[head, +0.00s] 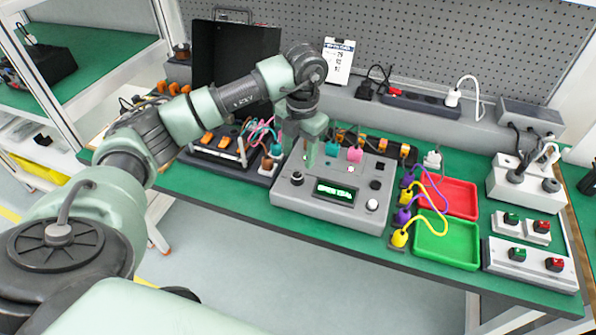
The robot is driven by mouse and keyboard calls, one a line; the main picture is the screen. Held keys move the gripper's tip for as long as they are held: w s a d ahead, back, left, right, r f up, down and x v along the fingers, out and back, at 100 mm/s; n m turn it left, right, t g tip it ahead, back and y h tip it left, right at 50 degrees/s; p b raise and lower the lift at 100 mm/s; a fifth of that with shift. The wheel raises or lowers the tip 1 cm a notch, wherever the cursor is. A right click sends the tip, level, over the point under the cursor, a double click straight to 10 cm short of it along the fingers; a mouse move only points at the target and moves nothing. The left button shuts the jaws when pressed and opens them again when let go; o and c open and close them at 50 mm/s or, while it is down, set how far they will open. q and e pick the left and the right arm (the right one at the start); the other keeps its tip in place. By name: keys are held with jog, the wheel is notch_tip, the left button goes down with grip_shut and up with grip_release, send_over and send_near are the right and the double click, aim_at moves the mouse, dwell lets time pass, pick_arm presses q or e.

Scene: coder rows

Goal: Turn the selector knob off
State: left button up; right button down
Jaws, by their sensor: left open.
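A grey control box (320,208) with a lit green display (335,191) sits on the green bench mat. A dark round knob (297,178) is at its front left and a white round knob (372,204) at its front right; I cannot tell which is the selector knob, nor its setting. A teal cap (332,149) and a pink cap (355,154) stand toward the back. My left gripper (319,158) is open and points down over the back left of the box, behind the dark knob. I cannot tell whether its fingers touch the box. My right gripper is not in view.
Purple and yellow plugs with cables (401,238) stand just right of the box. Beyond them lie a red tray (462,199) and a green tray (447,262). Switch boxes (527,265) are at the far right. A wired device (215,150) stands left.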

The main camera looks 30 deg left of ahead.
aim_at(298, 175)
pick_arm(q)
notch_tip(298, 175, down, 7)
jog(key=shift+a+f+p, duration=0.1)
jog(key=shift+f+p, duration=0.1)
jog(key=shift+p, duration=0.4)
jog(key=shift+c, duration=0.3)
grip_shut()
